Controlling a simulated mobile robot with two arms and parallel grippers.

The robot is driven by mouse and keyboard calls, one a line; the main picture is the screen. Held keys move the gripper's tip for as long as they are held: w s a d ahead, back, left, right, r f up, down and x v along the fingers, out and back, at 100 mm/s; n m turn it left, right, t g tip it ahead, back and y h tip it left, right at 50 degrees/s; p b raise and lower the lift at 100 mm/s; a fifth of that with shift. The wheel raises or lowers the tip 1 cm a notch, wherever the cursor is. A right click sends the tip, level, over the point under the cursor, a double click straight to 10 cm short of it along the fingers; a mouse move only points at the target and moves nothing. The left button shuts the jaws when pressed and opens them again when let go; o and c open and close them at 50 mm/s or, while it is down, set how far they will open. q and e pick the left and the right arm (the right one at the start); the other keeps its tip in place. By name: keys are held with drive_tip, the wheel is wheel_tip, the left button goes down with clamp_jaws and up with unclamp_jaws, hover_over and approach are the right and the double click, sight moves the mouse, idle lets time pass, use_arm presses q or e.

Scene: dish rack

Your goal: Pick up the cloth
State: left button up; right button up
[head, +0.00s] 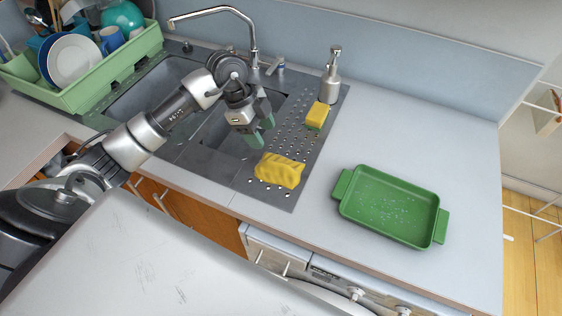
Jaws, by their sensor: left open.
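The cloth (279,170) is yellow and crumpled. It lies on the perforated steel drainboard (284,196) to the right of the sink, close to the counter's front edge. My left gripper (261,141) is open, with green-tipped fingers pointing down. It is above and behind the cloth, slightly to its left in the picture, over the border of the basin and drainboard. Nothing shows between its fingers, and it appears apart from the cloth. My right gripper is not in view.
A yellow-green sponge (317,115) and a soap dispenser (331,77) stand behind the cloth. A green baking dish (391,206) with white specks sits to the right. The faucet (253,38) rises behind my arm. A green dish rack (95,82) with plates is at left.

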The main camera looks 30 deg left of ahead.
use_arm(q)
hover_over(277, 162)
drive_tip(key=a, duration=0.2)
wheel_tip(277, 162, down, 4)
drive_tip(key=shift+s+a+f+p, duration=0.1)
drive_tip(key=shift+s+a+p, duration=0.05)
drive_tip(key=shift+p, duration=0.3)
drive_tip(key=p+x, duration=0.2)
drive_tip(key=x, duration=0.3)
drive_tip(key=shift+f, duration=0.3)
drive_tip(key=shift+c, duration=0.5)
drive_tip(key=c, duration=0.9)
